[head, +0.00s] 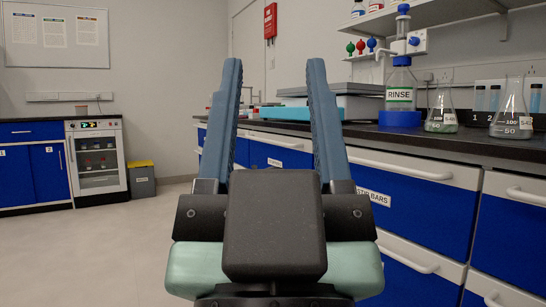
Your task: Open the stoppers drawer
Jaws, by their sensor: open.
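My gripper (274,64) is in the middle of the head view, with its two blue fingers wide apart and nothing between them. A run of blue drawers with white top strips and bar handles lies along the right. One drawer (425,205) has a label partly hidden by my right finger; it seems to read "STIR BARS". A farther drawer (288,157) has a small label too tiny to read. I cannot see a label reading stoppers. The drawers in view look shut. My gripper appears apart from all the handles and hides part of the drawer fronts.
The dark worktop (470,148) above the drawers holds a RINSE bottle (400,95), flasks (511,115) and a flat light-blue device (350,108). A cabinet with a glass door (97,160) and a grey bin (142,183) stand at the left. The floor (110,255) at left is clear.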

